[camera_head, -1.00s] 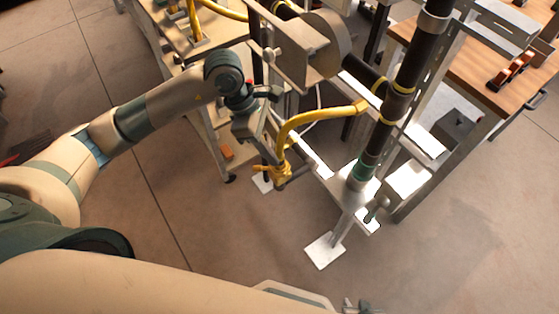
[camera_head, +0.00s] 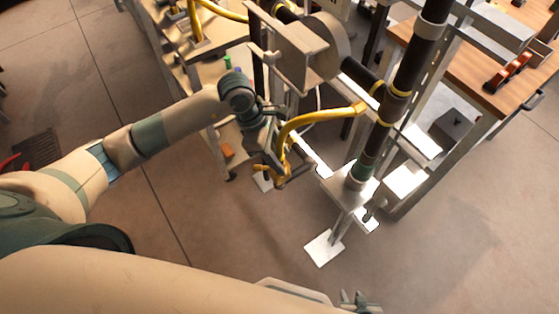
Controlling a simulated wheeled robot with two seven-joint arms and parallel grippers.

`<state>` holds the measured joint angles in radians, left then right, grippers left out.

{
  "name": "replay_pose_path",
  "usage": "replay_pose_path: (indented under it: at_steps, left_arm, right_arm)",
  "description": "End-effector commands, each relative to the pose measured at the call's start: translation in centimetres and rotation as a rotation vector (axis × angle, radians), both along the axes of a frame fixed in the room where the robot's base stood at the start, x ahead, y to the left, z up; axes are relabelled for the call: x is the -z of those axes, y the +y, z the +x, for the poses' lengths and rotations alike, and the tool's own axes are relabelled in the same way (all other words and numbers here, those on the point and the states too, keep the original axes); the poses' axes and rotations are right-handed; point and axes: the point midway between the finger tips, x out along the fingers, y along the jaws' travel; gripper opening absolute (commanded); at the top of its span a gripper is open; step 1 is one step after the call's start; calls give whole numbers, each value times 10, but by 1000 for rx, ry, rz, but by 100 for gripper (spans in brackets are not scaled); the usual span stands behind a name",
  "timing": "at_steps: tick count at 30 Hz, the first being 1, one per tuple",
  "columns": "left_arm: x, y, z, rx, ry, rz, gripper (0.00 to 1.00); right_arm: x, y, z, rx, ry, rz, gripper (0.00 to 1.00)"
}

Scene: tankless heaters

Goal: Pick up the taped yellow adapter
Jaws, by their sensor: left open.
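A bent yellow pipe (camera_head: 322,114) runs from the dark vertical pipe down to a yellow fitting (camera_head: 268,171) at its lower end. I cannot tell for certain which yellow piece is the taped adapter. My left gripper (camera_head: 273,160) is open, pointing down at the lower end of the yellow pipe. The arm and pipe partly hide its fingers, and whether they touch the fitting is unclear. My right gripper (camera_head: 358,302) shows only in part at the bottom edge, and its jaw opening cannot be made out.
A dark vertical pipe (camera_head: 411,62) stands on a metal stand with a white foot (camera_head: 323,248). A wooden-topped table (camera_head: 465,62) holding a red tool (camera_head: 510,71) is at the upper right. A shelf unit stands behind my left arm. The floor in front is clear.

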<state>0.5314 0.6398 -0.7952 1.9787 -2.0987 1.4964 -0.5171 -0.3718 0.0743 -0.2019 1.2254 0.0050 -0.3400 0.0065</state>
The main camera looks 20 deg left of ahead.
Motion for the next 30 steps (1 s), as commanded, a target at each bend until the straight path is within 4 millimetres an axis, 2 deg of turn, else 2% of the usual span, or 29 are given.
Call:
replay_pose_path:
  at_steps: [10, 11, 15, 16, 26, 30]
  left_arm:
    - [0, 0, 0, 0, 0, 0, 42]
    - [0, 0, 0, 0, 0, 0, 37]
    - [0, 0, 0, 0, 0, 0, 4]
    - [0, 0, 0, 0, 0, 0, 0]
    - [-2, 0, 0, 0, -1, -1, 0]
    - [-9, 0, 1, 0, -2, -2, 0]
  right_arm:
    - [0, 0, 0, 1, 1, 0, 34]
    - [0, 0, 0, 1, 1, 0, 34]
    - [0, 0, 0, 1, 1, 0, 34]
    - [0, 0, 0, 1, 1, 0, 34]
    - [1, 0, 0, 1, 3, 0, 34]
    - [3, 0, -2, 2, 14, -2, 34]
